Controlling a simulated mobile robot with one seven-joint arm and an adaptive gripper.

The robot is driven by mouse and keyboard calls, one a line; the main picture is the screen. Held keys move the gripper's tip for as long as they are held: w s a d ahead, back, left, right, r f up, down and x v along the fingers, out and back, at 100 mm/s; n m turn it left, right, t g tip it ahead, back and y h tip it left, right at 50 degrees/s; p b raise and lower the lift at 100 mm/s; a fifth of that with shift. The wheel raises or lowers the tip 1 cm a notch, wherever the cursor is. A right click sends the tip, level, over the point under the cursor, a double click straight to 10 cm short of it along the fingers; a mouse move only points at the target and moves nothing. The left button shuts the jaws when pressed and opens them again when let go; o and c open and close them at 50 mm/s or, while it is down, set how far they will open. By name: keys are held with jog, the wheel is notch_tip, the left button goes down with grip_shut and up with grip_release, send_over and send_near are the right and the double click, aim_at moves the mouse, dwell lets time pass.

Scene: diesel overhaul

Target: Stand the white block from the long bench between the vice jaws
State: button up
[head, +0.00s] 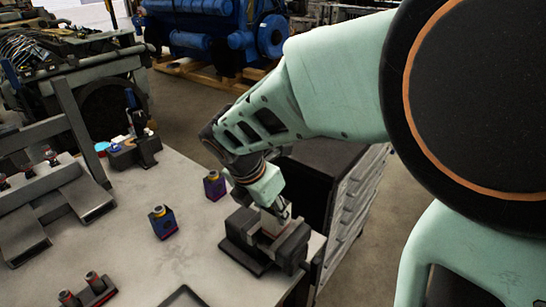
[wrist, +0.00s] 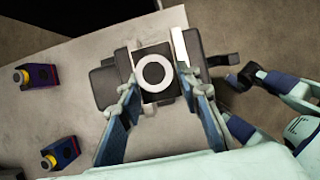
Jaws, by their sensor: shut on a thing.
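The vice (head: 247,228) stands at the near right corner of the long bench; it also shows in the wrist view (wrist: 104,82). My gripper (wrist: 154,88) is over it, pointing down, with its fingers shut on a block. The block's end face (wrist: 139,57) is dark with a white ring, and it faces the wrist camera. From above, the block lies between the two jaw plates. Its sides and lower end are hidden, so I cannot tell whether it touches the jaws or the vice bed. In the head view my gripper (head: 281,210) largely hides it.
Two dark blocks with yellow tops, one nearer (head: 163,223) and one farther (head: 214,186), stand left of the vice. A grey rack (head: 60,190), a red-capped fixture (head: 88,291) and a dark device (head: 135,152) occupy the bench's left. A drawer cabinet (head: 352,190) stands behind.

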jog(key=shift+f, duration=0.35)
dwell(0.3)
jog(key=shift+f, duration=0.35)
jog(key=shift+f+b, duration=0.3)
jog(key=shift+f, duration=0.1)
dwell(0.4)
jog(key=o, duration=1.2)
jog(key=shift+o, duration=0.5)
jog(key=shift+f, duration=0.1)
jog(key=o, duration=0.3)
